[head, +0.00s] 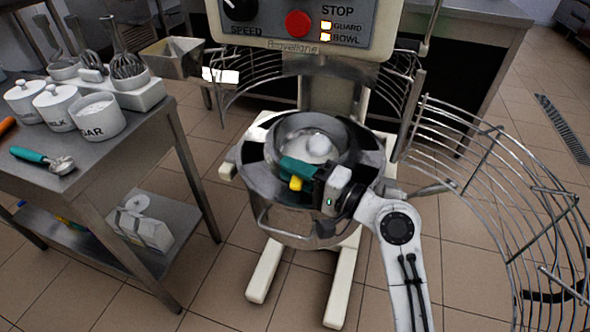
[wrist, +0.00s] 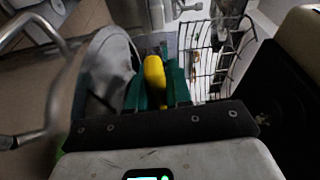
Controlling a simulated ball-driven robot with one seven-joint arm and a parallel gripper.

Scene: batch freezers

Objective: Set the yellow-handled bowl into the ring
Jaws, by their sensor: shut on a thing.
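The steel bowl (head: 285,131) is at the mixer in the head view, within the outline of the wider steel ring (head: 258,178). I cannot tell whether it rests in the ring or is held just above it. Its yellow handle (head: 295,183) points toward me and also shows in the wrist view (wrist: 154,73). My gripper (head: 297,171) has teal fingers, shut on the yellow handle at the bowl's near side. In the wrist view, the fingers (wrist: 155,90) lie on either side of the handle, with the bowl's grey side (wrist: 106,72) to the left.
The wire guard (head: 490,180) stands swung out to the right. The mixer head (head: 300,25) overhangs the bowl from behind. A steel table (head: 120,140) at left holds white canisters (head: 60,108), whisks and a teal-handled scoop (head: 42,158). Open tiled floor lies in front.

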